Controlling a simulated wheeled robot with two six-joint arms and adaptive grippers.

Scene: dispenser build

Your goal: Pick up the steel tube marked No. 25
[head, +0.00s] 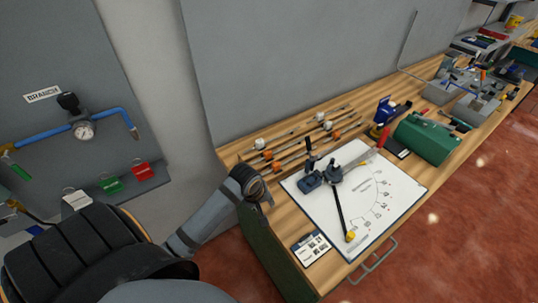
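Several thin steel tubes (300,148) with white and orange pieces on them lie side by side at the back left of the wooden bench. Their markings are too small to read, so I cannot tell which is No. 25. My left arm comes in from the lower left, and my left gripper (264,197) is at the bench's left end, just in front of the tubes and apart from them. Its fingers are mostly hidden or too small to tell open from shut. My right gripper is not in view.
A grey-blue tool with long handles (328,176) lies on a white diagram sheet (372,222). A green box (427,138) and a blue device (385,110) stand to the right. A grey panel with a gauge (84,131) hangs at the left. A printed card (311,248) lies at the front.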

